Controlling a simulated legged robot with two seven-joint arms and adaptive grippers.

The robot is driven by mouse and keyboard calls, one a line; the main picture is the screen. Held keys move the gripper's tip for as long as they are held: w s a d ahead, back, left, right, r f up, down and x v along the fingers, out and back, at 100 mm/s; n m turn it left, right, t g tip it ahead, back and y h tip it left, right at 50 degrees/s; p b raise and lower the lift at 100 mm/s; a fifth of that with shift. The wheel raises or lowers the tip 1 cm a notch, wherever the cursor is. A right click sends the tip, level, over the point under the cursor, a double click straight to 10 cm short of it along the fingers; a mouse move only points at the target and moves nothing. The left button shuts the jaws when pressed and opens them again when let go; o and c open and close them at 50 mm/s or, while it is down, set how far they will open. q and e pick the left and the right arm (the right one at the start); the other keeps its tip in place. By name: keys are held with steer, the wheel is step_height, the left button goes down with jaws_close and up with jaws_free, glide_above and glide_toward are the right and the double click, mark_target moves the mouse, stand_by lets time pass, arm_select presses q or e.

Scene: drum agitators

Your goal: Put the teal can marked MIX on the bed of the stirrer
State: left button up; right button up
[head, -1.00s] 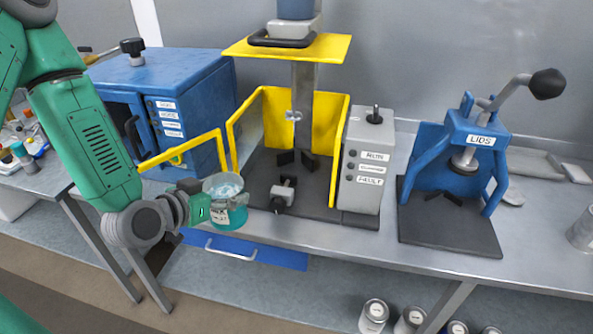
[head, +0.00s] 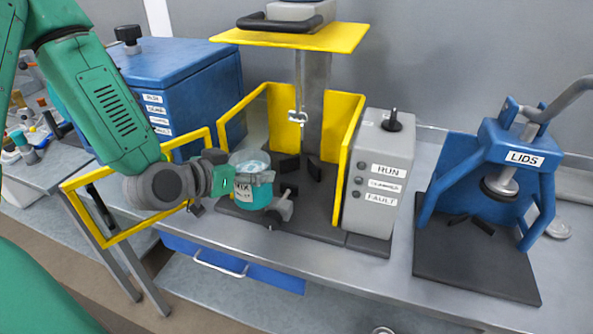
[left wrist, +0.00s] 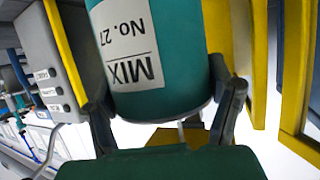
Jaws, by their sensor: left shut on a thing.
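The teal can (head: 254,193) has a pale top and a white label; the left wrist view shows the label, MIX No. 27, upside down on the can (left wrist: 190,55). My left gripper (head: 250,178) is shut around the can, with a dark finger on each side in the left wrist view (left wrist: 165,112). The can is roughly upright at the front left of the stirrer. The stirrer has a dark bed (head: 315,226), yellow guards and a post. The can overlaps the bed's front left in the head view; I cannot tell whether it touches. My right gripper is out of view.
A yellow gate frame (head: 118,232) stands swung out at the left. A dark clamp (head: 283,207) sits right beside the can. The grey control box (head: 378,180) bounds the stirrer's right. A blue LIDS press (head: 490,190) stands further right, a blue cabinet (head: 185,95) behind left.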

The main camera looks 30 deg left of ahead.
arm_select(q)
steer(key=shift+w+d+f+b, duration=0.1)
steer(key=shift+w+b, duration=0.45)
steer(key=shift+b, duration=1.05)
steer(key=b, duration=0.3)
glide_above(296, 158)
steer(key=s+d, duration=0.3)
steer(key=s, duration=0.2)
steer(key=f+b, duration=0.6)
steer(key=shift+w+f, duration=0.25)
steer(key=shift+f, duration=0.15)
steer(key=shift+d+r, duration=0.1)
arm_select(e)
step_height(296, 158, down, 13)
arm_select(q)
steer(key=o, duration=1.7)
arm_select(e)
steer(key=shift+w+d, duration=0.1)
arm_select(q)
steer(key=shift+s, duration=0.1)
